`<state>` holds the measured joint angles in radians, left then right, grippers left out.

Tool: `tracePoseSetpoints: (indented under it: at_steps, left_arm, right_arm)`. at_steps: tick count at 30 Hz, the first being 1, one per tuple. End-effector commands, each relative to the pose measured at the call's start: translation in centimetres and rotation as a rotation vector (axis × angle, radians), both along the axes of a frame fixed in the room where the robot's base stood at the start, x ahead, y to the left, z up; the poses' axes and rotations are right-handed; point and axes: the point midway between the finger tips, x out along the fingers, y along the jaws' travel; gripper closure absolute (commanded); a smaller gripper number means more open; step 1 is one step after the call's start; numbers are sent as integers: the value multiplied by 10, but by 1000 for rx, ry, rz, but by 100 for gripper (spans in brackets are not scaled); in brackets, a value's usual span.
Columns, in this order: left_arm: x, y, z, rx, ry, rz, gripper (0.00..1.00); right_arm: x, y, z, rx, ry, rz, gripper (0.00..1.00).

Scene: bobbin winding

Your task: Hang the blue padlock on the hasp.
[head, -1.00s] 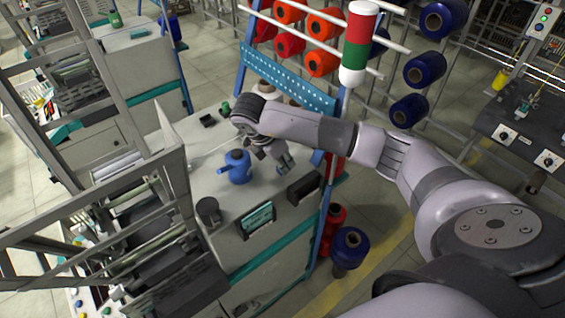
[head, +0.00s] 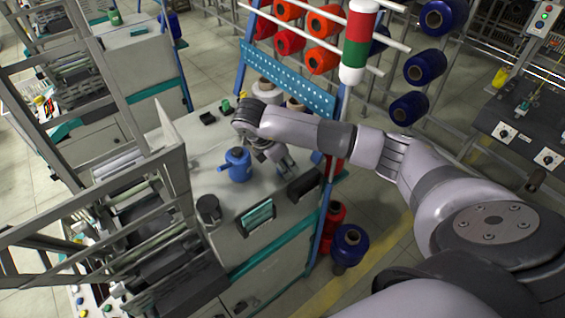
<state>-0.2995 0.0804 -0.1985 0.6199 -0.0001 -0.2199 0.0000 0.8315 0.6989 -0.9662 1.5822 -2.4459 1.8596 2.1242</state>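My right gripper (head: 280,167) points down over the pale top of the near machine cabinet, just right of a blue can-like vessel with a spout (head: 237,166). It appears apart from that vessel. The fingers are small and partly covered by my wrist, so I cannot tell whether they are open or hold anything. I cannot make out a blue padlock or a hasp; they may be hidden or too small. My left gripper is not in view.
A dark cup (head: 208,209) stands at the cabinet's front left. White cones (head: 268,92) stand behind my wrist. A rack of orange bobbins (head: 323,60) and blue bobbins (head: 409,108) is at the back.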

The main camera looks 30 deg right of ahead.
Motion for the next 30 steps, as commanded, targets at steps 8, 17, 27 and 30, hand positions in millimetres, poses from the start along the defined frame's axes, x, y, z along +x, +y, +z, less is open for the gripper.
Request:
tracePoseSetpoints:
  at_steps: [8,17,27,30]
  left_arm:
    - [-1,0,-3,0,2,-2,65]
    - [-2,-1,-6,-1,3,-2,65]
    - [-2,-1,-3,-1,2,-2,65]
    - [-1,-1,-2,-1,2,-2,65]
  right_arm:
    - [1,4,8,2,-4,2,62]
    - [0,26,73,-2,-8,2,62]
    - [-2,44,110,-1,-3,1,62]
    - [-3,45,113,0,-1,-1,62]
